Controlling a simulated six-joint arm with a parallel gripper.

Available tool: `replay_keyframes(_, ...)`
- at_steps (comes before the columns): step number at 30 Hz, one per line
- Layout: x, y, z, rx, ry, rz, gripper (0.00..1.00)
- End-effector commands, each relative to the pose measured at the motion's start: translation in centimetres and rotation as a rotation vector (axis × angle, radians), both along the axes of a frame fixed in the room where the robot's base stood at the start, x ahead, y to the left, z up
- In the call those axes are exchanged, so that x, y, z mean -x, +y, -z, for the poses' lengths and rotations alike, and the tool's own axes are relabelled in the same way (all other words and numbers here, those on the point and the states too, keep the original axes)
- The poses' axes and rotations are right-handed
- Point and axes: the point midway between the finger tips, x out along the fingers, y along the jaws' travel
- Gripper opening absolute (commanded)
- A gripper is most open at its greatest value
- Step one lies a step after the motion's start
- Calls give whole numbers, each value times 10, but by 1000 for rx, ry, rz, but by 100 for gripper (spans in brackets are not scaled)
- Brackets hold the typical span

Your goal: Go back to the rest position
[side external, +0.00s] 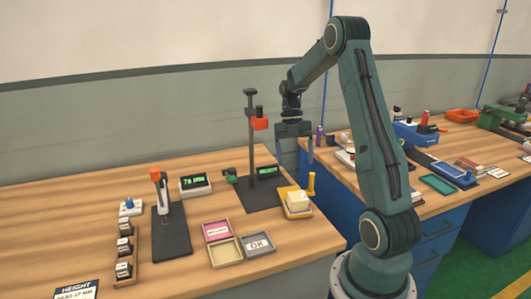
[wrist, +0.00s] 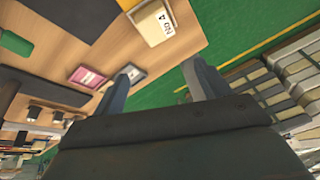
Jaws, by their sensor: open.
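My gripper (side external: 293,148) hangs from my arm above the back right part of the left wooden table, pointing down, in the side view. Its two fingers are apart in the wrist view (wrist: 164,80), with nothing between them. A cream block (side external: 298,200) sits on a yellow fixture (side external: 285,213) at the table's right edge, below my gripper and apart from it. In the wrist view the block (wrist: 155,22) bears a label that reads "NO 4".
A gauge stand (side external: 250,140) with an orange-red head stands just left of my gripper. A pink tray (side external: 216,232), a tray marked OK (side external: 258,245) and a display (side external: 195,184) are on the table. The right bench (side external: 405,205) holds several tools and bins.

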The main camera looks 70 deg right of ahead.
Motion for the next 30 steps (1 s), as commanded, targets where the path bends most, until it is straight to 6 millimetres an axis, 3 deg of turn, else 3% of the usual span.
replay_keyframes(11,0,58,-49,196,32,386,76)
replay_keyframes(18,-3,104,-81,293,-16,617,76)
replay_keyframes(30,11,179,-120,348,-136,1022,76)
